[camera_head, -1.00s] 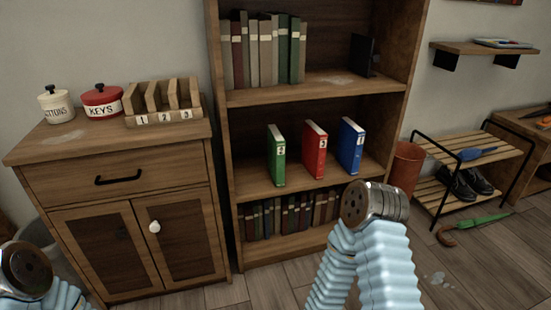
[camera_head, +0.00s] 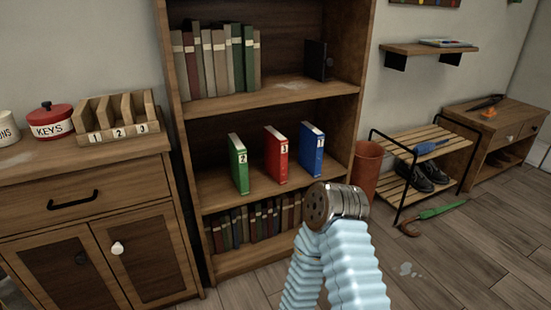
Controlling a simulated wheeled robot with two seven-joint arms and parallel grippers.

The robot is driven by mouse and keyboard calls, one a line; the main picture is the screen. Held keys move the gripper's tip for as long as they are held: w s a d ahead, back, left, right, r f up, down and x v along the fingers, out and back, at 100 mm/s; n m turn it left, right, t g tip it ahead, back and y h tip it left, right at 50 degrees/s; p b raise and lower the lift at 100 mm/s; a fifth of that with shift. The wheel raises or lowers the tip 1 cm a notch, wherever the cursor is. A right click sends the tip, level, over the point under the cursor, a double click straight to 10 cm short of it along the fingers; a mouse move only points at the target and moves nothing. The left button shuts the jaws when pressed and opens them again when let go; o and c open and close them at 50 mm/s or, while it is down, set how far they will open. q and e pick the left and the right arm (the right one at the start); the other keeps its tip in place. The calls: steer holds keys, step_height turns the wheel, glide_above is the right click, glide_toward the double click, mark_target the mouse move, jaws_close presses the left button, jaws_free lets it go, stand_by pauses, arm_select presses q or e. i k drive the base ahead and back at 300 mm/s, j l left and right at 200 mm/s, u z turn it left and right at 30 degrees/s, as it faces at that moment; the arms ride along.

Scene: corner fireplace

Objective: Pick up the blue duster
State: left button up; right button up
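A blue duster (camera_head: 431,147) lies on the top shelf of the slatted shoe rack (camera_head: 407,141), at the right of the view. My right arm rises from the bottom centre, and only its sleeved links and metal joint show, well to the left of the rack. Its gripper is out of the picture. My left arm and gripper are not in view.
Black shoes (camera_head: 415,178) sit on the rack's lower shelf. A green umbrella (camera_head: 440,210) lies on the floor in front. A brown bin (camera_head: 366,168) stands between rack and bookcase (camera_head: 265,193). A low cabinet (camera_head: 503,120) is at right. Floor before the rack is mostly clear.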

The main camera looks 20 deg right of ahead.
mark_target(422, 148)
steer(key=z, duration=1.95)
